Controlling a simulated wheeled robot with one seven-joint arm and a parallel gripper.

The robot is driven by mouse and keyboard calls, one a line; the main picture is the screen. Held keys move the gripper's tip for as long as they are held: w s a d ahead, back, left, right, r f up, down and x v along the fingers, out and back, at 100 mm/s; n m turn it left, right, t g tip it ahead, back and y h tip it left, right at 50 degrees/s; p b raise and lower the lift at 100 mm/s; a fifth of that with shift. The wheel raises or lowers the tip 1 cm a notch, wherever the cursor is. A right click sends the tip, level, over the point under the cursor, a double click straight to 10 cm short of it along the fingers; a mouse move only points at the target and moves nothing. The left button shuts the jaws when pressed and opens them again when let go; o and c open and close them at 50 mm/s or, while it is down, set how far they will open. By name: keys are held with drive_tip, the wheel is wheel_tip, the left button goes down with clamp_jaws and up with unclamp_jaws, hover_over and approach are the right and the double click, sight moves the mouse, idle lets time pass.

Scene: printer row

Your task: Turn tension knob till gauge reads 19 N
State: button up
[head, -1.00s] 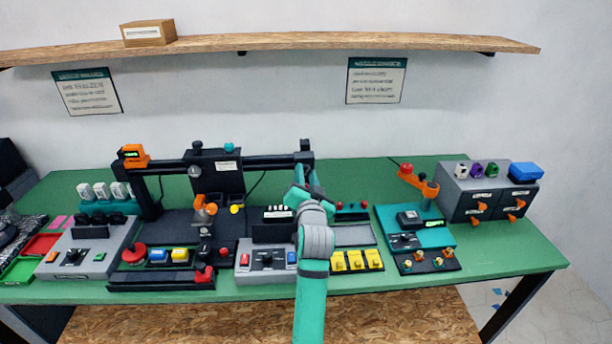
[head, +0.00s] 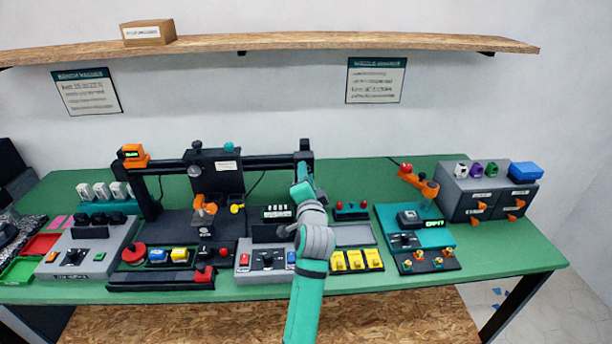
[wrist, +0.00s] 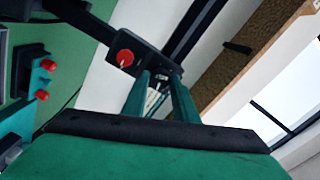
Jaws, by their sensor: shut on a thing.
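My gripper (head: 304,172) is at the right end of the printer's black gantry beam (head: 268,162), against the dark end block (head: 305,150). In the wrist view, the two teal fingers (wrist: 163,80) close at the dark end block (wrist: 150,62). They are shut on a small part there, which I take to be the tension knob; it is mostly hidden between the fingertips. A red round piece with a white mark (wrist: 125,58) sits on the same block, just left of the fingers and apart from them. I cannot make out a gauge reading in newtons.
A wooden shelf (head: 330,41) runs above along the wall.

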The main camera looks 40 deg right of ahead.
drive_tip(key=shift+s+d, duration=0.1)
drive_tip(key=shift+d, duration=0.05)
drive_tip(key=o, duration=1.1)
drive_tip(key=shift+c, duration=0.2)
drive_tip(key=v, duration=1)
drive_tip(key=shift+s+a, duration=0.25)
drive_tip(key=shift+a, duration=0.1)
drive_tip(key=shift+f, duration=0.1)
